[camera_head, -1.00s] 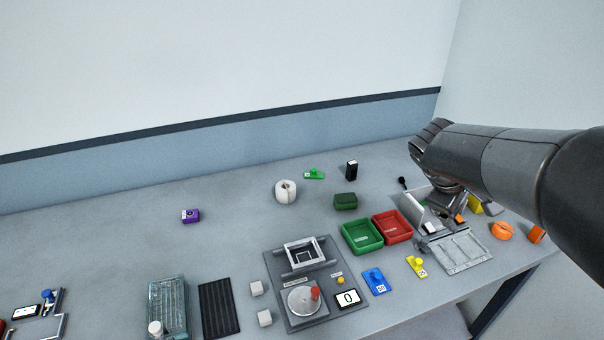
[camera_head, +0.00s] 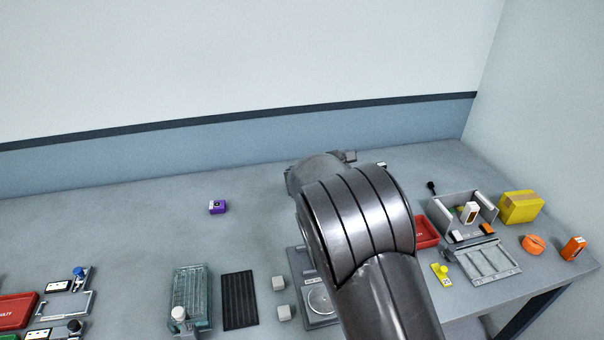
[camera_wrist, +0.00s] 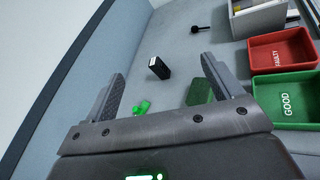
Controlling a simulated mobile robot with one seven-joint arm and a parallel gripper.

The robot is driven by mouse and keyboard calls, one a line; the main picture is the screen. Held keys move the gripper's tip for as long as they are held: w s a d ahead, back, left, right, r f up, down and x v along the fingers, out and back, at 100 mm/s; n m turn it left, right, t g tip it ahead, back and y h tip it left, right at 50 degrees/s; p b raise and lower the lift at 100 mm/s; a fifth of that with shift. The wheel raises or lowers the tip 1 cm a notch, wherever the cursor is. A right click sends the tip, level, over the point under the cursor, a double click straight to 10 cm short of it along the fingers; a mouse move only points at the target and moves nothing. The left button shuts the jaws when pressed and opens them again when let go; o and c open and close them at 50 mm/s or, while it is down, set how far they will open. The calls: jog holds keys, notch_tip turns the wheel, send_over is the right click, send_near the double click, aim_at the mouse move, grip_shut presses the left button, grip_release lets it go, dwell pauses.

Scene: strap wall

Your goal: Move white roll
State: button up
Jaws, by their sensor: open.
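The white roll is not visible now. In the head view my arm covers the middle of the table where it stood a second ago, and the wrist view does not show it. My gripper (camera_wrist: 160,70) is open in the wrist view, its two fingers wide apart with nothing held between them. Beyond and between the fingers a black box (camera_wrist: 159,68) stands on the table. A bright green piece (camera_wrist: 141,107) and a dark green block (camera_wrist: 199,92) lie nearer, by the gripper body.
A red tray (camera_wrist: 283,50) and a green tray (camera_wrist: 288,98) lie to the right in the wrist view. A yellow box (camera_head: 520,207) stands at the far right.

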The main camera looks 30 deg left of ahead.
jog(key=s+a+f+n+t+y, duration=0.2)
jog(key=a+n, duration=0.1)
jog(key=a, duration=0.5)
jog(key=s+a+f+n+t+y, duration=0.1)
jog(key=s+a+f+n+y, duration=0.1)
jog(key=a, duration=0.5)
jog(key=shift+s+a+f+n+t+y, duration=0.35)
jog(key=shift+f+n, duration=0.4)
jog(key=shift+n, duration=0.35)
notch_tip(320, 180, down, 7)
jog(key=shift+f, duration=0.2)
jog(key=w, duration=0.7)
jog(key=shift+w+d+f, duration=0.25)
jog(key=shift+f, duration=0.05)
jog(key=shift+c, duration=0.2)
jog(key=c, duration=1.1)
jog(key=shift+s+a, duration=7.1)
jog(key=shift+s, duration=0.05)
